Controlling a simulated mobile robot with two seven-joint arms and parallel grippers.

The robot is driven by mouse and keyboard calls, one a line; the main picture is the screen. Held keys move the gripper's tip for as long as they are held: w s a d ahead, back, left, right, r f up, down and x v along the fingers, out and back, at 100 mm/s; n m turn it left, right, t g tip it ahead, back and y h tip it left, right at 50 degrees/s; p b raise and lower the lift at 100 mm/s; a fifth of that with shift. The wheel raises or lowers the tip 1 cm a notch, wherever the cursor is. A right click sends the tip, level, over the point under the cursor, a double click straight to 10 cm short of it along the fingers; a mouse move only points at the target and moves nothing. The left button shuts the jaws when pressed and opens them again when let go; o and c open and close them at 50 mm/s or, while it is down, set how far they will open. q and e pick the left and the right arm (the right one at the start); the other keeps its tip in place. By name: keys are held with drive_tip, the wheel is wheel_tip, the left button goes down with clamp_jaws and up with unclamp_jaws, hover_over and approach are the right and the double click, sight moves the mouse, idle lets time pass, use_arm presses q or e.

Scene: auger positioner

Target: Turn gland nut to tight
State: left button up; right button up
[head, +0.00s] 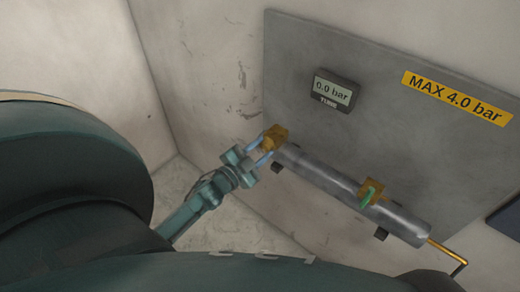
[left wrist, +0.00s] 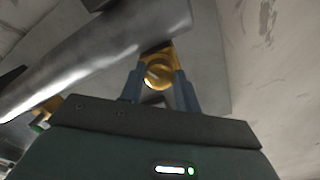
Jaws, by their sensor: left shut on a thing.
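The brass gland nut (head: 275,136) sits at the upper left end of the grey metal cylinder (head: 325,181), which is mounted at a slant on the wall panel. My left gripper (head: 266,145) reaches it from the lower left and is shut on it. In the left wrist view the nut (left wrist: 158,72) shows as a brass piece with a round face between the two blue-grey fingers (left wrist: 160,88). Part of the nut is hidden by the fingers. My right gripper is not in view.
A brass fitting with a green lever (head: 370,193) stands on the cylinder's right part. A brass pipe (head: 450,252) leaves its lower right end. A gauge (head: 335,91) reads 0.0 bar on the grey panel (head: 380,120), beside a yellow label (head: 456,98) reading MAX 4.0 bar.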

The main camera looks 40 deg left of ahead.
use_arm(q)
drive_tip(key=m, duration=0.5)
drive_tip(key=shift+w+r+m, duration=0.1)
drive_tip(key=shift+m, duration=0.3)
idle(0.4)
drive_tip(key=o, duration=1)
drive_tip(key=shift+c, duration=0.2)
drive_tip(key=shift+b, duration=0.3)
drive_tip(key=s+a+b, duration=0.1)
drive_tip(key=s, duration=1.2)
drive_tip(key=shift+r, duration=0.2)
